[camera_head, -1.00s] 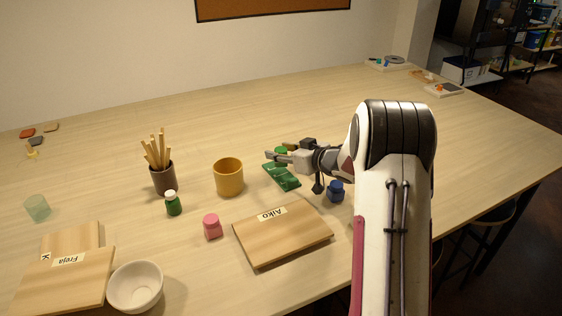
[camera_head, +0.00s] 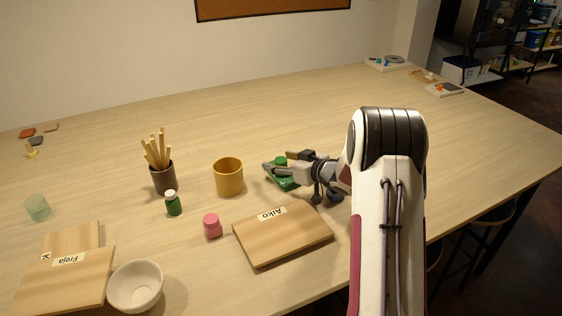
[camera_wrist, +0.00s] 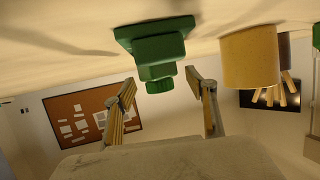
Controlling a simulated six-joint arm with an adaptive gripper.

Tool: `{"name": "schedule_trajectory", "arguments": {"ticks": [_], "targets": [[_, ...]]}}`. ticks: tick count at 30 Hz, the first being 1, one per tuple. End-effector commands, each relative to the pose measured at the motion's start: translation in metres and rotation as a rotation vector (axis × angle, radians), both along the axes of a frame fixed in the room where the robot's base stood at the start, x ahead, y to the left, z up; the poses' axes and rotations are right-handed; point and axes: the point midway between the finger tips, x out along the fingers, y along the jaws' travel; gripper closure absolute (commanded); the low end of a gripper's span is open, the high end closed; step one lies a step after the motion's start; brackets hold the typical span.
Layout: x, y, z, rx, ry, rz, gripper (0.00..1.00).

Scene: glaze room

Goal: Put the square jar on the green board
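The square jar (camera_head: 281,161) is green with a green lid. It stands upright on the green board (camera_head: 283,182), partly hidden behind a finger of my gripper (camera_head: 277,161). In the upside-down wrist view, the board (camera_wrist: 150,28) is at the top and the jar (camera_wrist: 159,52) rests on it, lid toward the fingers. My gripper (camera_wrist: 160,78) is open there, with its fingers spread to either side of the lid and a visible gap on both sides.
A yellow mug (camera_head: 229,178) stands just left of the green board. A wooden board marked Aiko (camera_head: 283,236) lies in front, with a pink jar (camera_head: 212,226) beside it. A green bottle (camera_head: 173,203) and a pot of sticks (camera_head: 164,179) stand farther left.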

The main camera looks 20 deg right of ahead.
Motion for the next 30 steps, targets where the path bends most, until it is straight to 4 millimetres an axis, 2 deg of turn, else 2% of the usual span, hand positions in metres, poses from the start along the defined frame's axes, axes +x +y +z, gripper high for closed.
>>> {"name": "schedule_trajectory", "arguments": {"ticks": [13,17,23,30], "targets": [[0.000,0.000,0.004,-0.001,-0.001,0.000,0.44],[-0.007,-0.003,0.006,-0.001,-0.001,-0.001,0.44],[-0.027,-0.008,0.014,-0.002,0.000,-0.002,0.44],[-0.060,-0.018,0.026,-0.001,-0.001,-0.003,0.44]]}}
